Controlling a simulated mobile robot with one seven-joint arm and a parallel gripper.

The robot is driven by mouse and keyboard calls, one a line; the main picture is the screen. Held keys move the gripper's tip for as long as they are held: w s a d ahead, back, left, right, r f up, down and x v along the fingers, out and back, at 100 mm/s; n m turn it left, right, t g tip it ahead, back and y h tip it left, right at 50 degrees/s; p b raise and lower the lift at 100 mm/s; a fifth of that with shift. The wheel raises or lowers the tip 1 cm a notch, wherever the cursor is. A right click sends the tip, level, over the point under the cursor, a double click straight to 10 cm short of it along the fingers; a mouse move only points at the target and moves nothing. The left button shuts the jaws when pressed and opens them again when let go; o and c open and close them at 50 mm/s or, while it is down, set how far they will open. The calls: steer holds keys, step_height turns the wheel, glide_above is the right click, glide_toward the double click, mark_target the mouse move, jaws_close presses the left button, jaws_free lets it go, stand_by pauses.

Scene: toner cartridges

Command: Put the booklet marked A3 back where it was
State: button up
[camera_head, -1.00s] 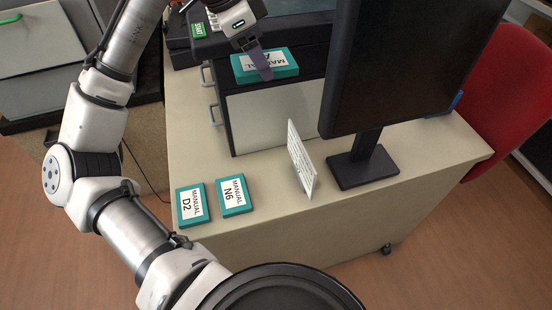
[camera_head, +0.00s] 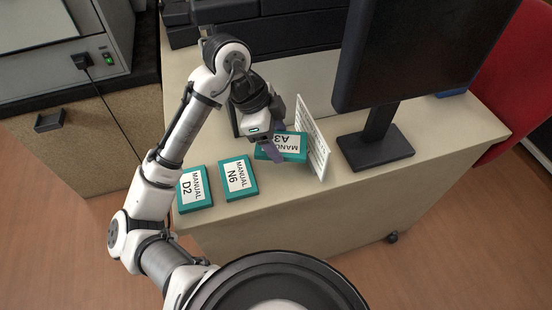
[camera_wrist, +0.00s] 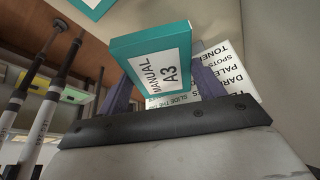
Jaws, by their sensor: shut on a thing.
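The A3 booklet (camera_head: 292,147), teal with a white label reading MANUAL A3, is held over the desk, right of the N6 booklet and left of the white sign. My gripper (camera_head: 273,145) is shut on it, purple fingers on either side. In the wrist view the A3 booklet (camera_wrist: 158,62) sits between the fingers, its label facing the camera. I cannot tell whether it touches the desk or the sign.
The N6 booklet (camera_head: 238,177) and D2 booklet (camera_head: 194,188) lie near the desk's front edge. The white sign (camera_head: 313,138) stands close on the right, the monitor (camera_head: 376,150) beyond it.

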mark_target(282, 169)
step_height(282, 169, down, 8)
steer(key=shift+r, duration=0.1)
stand_by(0.4)
steer(key=o, duration=1.1)
steer(key=shift+b, duration=0.3)
steer(key=v, duration=1.2)
